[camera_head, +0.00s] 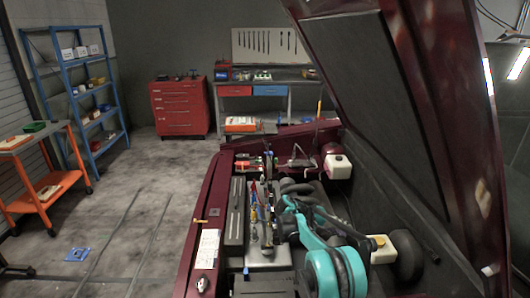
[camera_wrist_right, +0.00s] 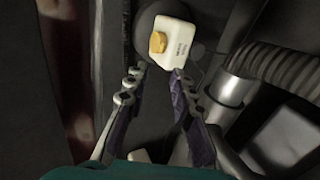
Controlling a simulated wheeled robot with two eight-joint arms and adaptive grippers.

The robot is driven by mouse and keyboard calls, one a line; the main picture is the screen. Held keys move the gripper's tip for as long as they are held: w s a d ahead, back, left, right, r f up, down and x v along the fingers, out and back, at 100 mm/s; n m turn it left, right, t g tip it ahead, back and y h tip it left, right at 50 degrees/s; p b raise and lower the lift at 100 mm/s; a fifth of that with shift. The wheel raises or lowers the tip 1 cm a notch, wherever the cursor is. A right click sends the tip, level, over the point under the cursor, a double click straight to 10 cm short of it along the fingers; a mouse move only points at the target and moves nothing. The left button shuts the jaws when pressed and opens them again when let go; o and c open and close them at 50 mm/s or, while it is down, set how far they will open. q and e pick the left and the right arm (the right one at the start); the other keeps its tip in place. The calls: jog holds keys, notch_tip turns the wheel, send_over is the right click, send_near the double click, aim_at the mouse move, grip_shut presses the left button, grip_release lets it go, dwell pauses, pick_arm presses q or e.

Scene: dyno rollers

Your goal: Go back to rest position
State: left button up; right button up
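My right gripper (camera_wrist_right: 157,74) is open in the right wrist view, its two fingers with purple pads spread apart and nothing held between them. A white reservoir with a yellow cap (camera_wrist_right: 172,40) lies just beyond the fingertips; its lower corner is close to the right-hand fingertip, and I cannot tell if they touch. In the head view, my teal right arm reaches over the engine bay, and its gripper (camera_head: 362,243) is beside the white reservoir (camera_head: 383,255), partly hidden by the arm's links. My left gripper is not in view.
The raised hood (camera_head: 400,90) stands close on the right. The engine bay holds hoses and another white reservoir (camera_head: 338,167). An orange cart (camera_head: 50,205), blue shelf (camera_head: 70,60) and red tool chest (camera_head: 180,107) stand beyond. The floor left of the car is mostly clear.

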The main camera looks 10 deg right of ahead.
jog(key=s+a+r+n+t+y, duration=0.1)
jog(key=s+a+r+t+y, duration=0.15)
jog(key=s+a+r, duration=0.4)
jog(key=s+a+r+n+t+y, duration=0.15)
jog(key=s+a+r+y, duration=0.25)
jog(key=s, duration=0.5)
jog(key=s+a+f+t+y, duration=0.2)
jog(key=s+a, duration=0.4)
jog(key=s, duration=0.3)
jog(key=s+a+f+m+t+y, duration=0.1)
jog(key=s+a+y, duration=0.3)
jog(key=s, duration=0.5)
jog(key=shift+s+a+f+t, duration=0.3)
jog(key=shift+a+f+t, duration=0.4)
jog(key=shift+a, duration=0.4)
jog(key=shift+f, duration=0.1)
